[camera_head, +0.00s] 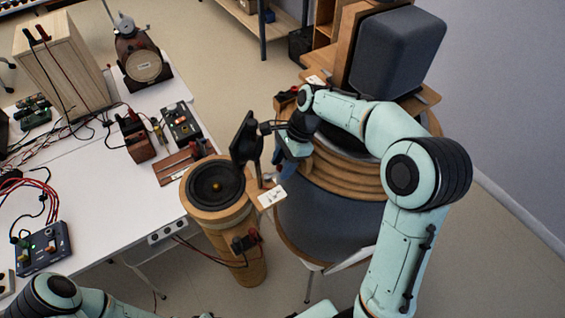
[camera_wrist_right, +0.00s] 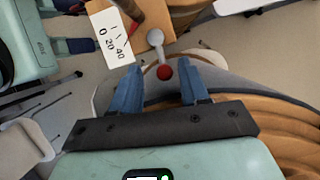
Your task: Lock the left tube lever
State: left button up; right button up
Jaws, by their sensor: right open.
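The near wooden tube (camera_head: 240,242) stands upright beside the table with a black speaker cone (camera_head: 216,184) in its top. A small wooden plate at its right side carries a white scale card (camera_head: 271,194). In the right wrist view, the card (camera_wrist_right: 110,35) lies next to a short lever with a grey ball (camera_wrist_right: 155,36) and a red ball (camera_wrist_right: 165,72). My right gripper (camera_wrist_right: 158,68) is open; its blue fingers are on either side of the red ball, and contact cannot be told. My left gripper (camera_wrist_right: 75,45) appears partly at the upper left there; its opening is unclear.
A white table (camera_head: 100,190) with wired devices fills the left. A ringed wooden barrel (camera_head: 335,172) stands just right of the tube, below my right arm. A dark disc (camera_head: 244,140) stands near my right gripper. Red and black wires hang from the tube's front.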

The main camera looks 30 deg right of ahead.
pick_arm(q)
jog(key=shift+t, duration=0.3)
jog(key=w+r+p, duration=0.2)
jog(key=w+r, duration=0.1)
jog(key=shift+w, duration=0.15)
pick_arm(e)
jog(key=v, duration=1.3)
jog(key=shift+r, duration=0.15)
